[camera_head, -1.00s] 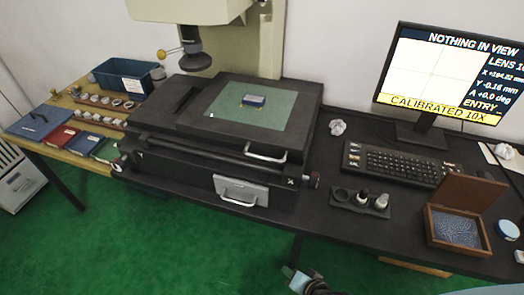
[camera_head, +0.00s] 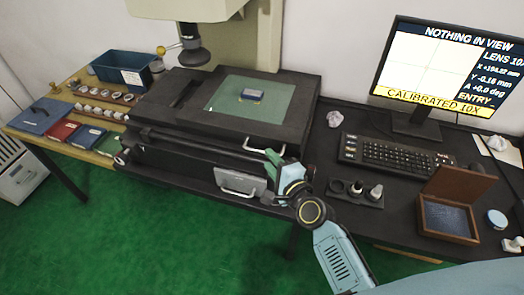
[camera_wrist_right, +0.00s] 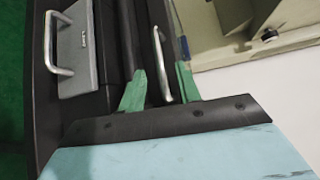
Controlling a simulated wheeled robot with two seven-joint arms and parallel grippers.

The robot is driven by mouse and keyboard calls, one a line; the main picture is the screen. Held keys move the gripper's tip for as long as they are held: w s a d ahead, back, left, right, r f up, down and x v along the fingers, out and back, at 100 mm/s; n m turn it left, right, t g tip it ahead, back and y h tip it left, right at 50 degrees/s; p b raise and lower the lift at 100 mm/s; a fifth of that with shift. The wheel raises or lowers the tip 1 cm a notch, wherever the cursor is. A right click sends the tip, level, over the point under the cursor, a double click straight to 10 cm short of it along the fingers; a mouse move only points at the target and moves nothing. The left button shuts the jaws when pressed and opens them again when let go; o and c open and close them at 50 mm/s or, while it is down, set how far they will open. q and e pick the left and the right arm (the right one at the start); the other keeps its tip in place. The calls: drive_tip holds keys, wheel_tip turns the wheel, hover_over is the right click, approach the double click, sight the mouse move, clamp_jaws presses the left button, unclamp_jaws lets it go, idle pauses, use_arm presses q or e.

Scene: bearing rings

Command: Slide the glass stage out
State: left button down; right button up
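My right gripper (camera_head: 275,158), with green fingers, is right at this handle. In the right wrist view the fingers (camera_wrist_right: 161,80) stand apart, with the handle (camera_wrist_right: 161,62) showing between them. I cannot tell whether a finger touches it. My left gripper is not in view.
A grey drawer front with a second handle (camera_head: 240,183) is below. A lens holder (camera_head: 355,191), keyboard (camera_head: 388,156), open wooden box (camera_head: 447,222) and monitor (camera_head: 440,70) stand to the right. A blue bin (camera_head: 122,72) and rings (camera_head: 98,112) are at left.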

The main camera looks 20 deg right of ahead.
sight(262, 152)
drive_tip(key=shift+x, duration=2.8)
drive_tip(key=shift+c, duration=0.3)
clamp_jaws()
